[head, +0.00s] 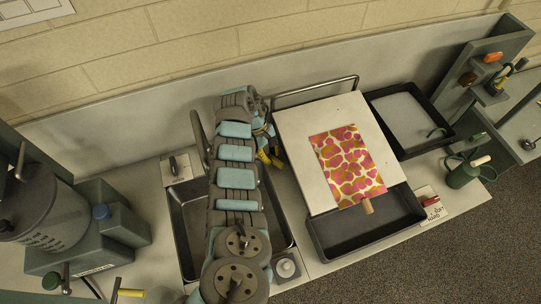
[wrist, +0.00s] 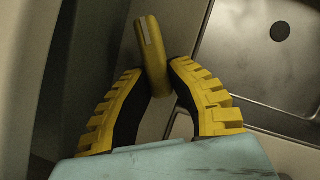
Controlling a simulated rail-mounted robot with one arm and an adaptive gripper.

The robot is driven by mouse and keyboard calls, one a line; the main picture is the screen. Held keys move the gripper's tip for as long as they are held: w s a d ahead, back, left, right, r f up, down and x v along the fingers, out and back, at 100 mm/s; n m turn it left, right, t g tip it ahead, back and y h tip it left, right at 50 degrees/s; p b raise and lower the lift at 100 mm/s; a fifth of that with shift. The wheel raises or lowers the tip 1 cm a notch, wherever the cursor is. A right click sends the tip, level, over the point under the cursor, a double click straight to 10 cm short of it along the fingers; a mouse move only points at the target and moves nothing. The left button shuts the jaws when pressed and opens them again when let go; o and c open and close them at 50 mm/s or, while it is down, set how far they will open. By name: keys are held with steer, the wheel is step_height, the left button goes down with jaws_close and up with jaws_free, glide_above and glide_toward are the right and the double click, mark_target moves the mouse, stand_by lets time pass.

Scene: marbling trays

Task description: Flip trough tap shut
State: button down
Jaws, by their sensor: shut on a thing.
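The tap handle (wrist: 151,48) is a yellow cylindrical lever with a pale strip. In the wrist view it stands between the fingertips of my gripper (wrist: 157,75), which is shut on it. The trough (wrist: 245,75) is a metal basin with a dark round drain, to the right of the handle. In the head view my gripper (head: 268,157) shows as yellow pieces beside my arm, near the back wall. The trough (head: 180,232) lies under my arm, which hides much of it. The handle cannot be made out clearly in the head view.
A white board (head: 295,140) with a pink and yellow patterned sheet (head: 348,168) rests over a dark tray (head: 350,241), close to the gripper's right. A second dark tray (head: 438,150) is farther right. A large grey pot (head: 40,205) stands at left.

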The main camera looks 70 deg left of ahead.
steer(key=shift+d+n+t+p, duration=0.2)
steer(key=shift+n+t+p, duration=0.1)
steer(key=shift+n+p, duration=0.3)
steer(key=shift+a, duration=0.1)
steer(key=shift+s+n+t+y+p, duration=0.25)
steer(key=shift+n+t+y+p, duration=0.2)
steer(key=shift+n, duration=0.85)
steer(key=shift+d+n, duration=0.25)
steer(key=shift+n, duration=0.25)
steer(key=n, duration=0.1)
steer(key=n+y, duration=0.1)
steer(key=shift+s+d+n+t, duration=0.15)
steer(key=shift+d+n+t, duration=0.15)
steer(key=shift+t, duration=0.05)
steer(key=shift+s+d+n+y+p, duration=0.15)
steer(key=shift+n+y+p, duration=0.25)
steer(key=shift+n, duration=0.7)
steer(key=shift+d+n+y+p, duration=0.15)
steer(key=shift+n+y+p, duration=0.25)
steer(key=shift+n, duration=0.7)
